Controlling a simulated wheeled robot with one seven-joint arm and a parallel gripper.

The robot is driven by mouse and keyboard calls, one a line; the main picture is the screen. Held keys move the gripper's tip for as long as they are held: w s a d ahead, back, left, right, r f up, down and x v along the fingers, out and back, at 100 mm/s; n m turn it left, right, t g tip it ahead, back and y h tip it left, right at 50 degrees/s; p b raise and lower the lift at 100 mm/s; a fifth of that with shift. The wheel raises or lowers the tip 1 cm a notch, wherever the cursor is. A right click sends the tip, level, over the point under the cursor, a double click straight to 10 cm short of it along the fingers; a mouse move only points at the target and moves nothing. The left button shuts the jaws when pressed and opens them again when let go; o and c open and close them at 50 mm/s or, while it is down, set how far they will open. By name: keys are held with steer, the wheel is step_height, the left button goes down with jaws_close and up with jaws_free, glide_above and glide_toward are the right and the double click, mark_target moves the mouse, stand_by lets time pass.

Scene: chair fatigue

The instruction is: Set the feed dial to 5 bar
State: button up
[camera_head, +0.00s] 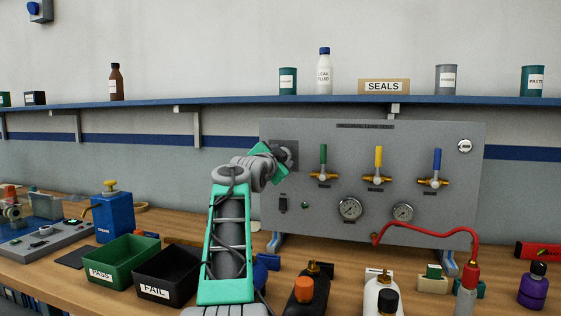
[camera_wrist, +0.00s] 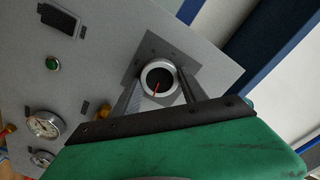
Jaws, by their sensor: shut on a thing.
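The feed dial (camera_wrist: 159,79) is a round black knob with a pale rim and a red pointer line, on a darker square plate of the grey test panel (camera_head: 420,150). In the wrist view its pointer runs from the knob's middle toward the picture's bottom. My gripper (camera_wrist: 159,85) has one finger on each side of the knob and is shut on it. In the head view my gripper (camera_head: 287,154) is at the panel's upper left and hides most of the dial. The scale marks are too small to read.
Green, yellow and blue valve handles (camera_head: 379,158) stick out right of the dial. Two gauges (camera_head: 350,209) sit below them. A red hose (camera_head: 430,228) loops from the panel. Green (camera_head: 125,258) and black (camera_head: 165,275) bins and bottles stand on the bench in front.

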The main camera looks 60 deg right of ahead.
steer(key=shift+m, duration=0.9)
steer(key=o, duration=1.4)
steer(key=a, duration=0.2)
steer(key=s+a+b, duration=0.1)
steer(key=a, duration=0.2)
steer(key=a+b, duration=0.1)
steer(key=a, duration=0.1)
steer(key=shift+s+a, duration=0.15)
steer(key=shift+a, duration=0.2)
